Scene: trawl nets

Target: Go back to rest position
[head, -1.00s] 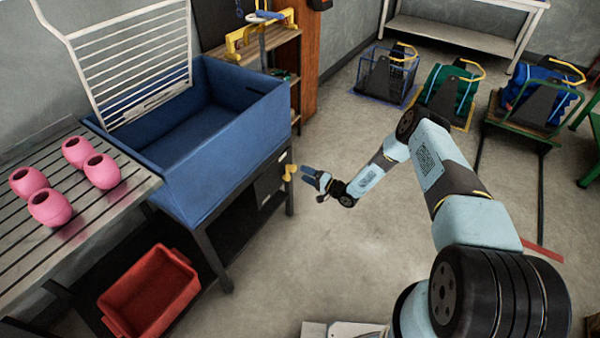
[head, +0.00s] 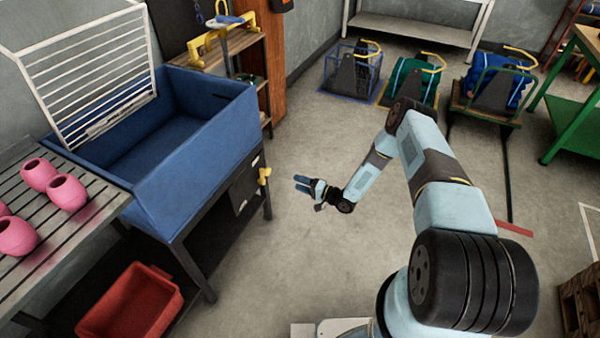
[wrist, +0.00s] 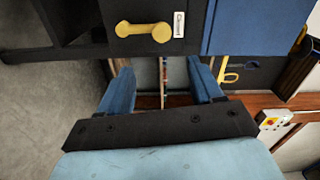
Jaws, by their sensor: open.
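My gripper (head: 302,184) is open and empty. In the head view it is held out over the bare floor, to the right of the blue sink basin (head: 200,150) and apart from it. In the wrist view its two blue fingers (wrist: 165,88) stand wide apart with nothing between them. Beyond them a yellow handle (wrist: 144,30) shows on a dark panel with a small white label. The same yellow handle shows in the head view (head: 265,176) on the side of the sink stand, just left of my fingertips.
Several pink floats (head: 67,192) lie on the slatted table (head: 80,222) at left. A red crate (head: 133,303) sits low beneath. Net-filled carriers (head: 411,82) stand at the back. A green bench (head: 572,115) is at right. The middle floor is clear.

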